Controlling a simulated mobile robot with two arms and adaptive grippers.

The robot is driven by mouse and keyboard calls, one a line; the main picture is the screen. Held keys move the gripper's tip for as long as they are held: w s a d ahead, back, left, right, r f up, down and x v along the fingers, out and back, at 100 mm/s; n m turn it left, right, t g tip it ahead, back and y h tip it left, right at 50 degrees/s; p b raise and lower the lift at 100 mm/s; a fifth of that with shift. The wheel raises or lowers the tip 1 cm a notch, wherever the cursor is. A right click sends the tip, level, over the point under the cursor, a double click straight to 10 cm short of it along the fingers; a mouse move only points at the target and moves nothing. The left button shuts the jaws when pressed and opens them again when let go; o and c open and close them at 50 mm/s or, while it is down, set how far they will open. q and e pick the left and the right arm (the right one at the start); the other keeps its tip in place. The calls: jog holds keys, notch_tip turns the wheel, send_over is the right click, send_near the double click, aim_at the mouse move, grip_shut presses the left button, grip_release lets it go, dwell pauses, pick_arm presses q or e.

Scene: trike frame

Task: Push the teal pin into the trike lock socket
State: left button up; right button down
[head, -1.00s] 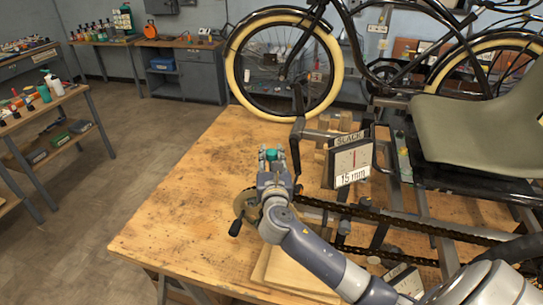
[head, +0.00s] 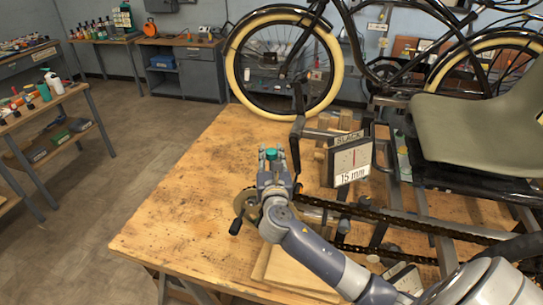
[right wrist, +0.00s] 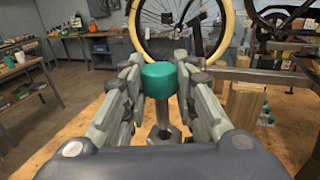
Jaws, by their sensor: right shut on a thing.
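The teal pin (right wrist: 172,82) is a short round-topped teal cylinder in the right wrist view. My right gripper (right wrist: 170,88) is shut on it, with one finger on each side. In the head view, the pin (head: 271,155) shows as a small teal spot between the fingertips of my right gripper (head: 270,158), above the wooden bench. I cannot pick out the lock socket. My left gripper is in neither view.
The trike frame (head: 420,210) with its chain lies right of the gripper. A "SLACK 15 mm" gauge (head: 351,163) stands close by. The bench top (head: 185,190) is clear at left. A bicycle wheel (head: 240,62) stands behind.

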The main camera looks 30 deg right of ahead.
jog(key=shift+f+b, duration=1.45)
jog(key=shift+f, duration=0.85)
jog(key=c, duration=1.2)
grip_release()
jog(key=shift+s+a, duration=0.1)
jog(key=v, duration=1.1)
jog(key=shift+s+a, duration=0.2)
jog(key=shift+s, duration=0.2)
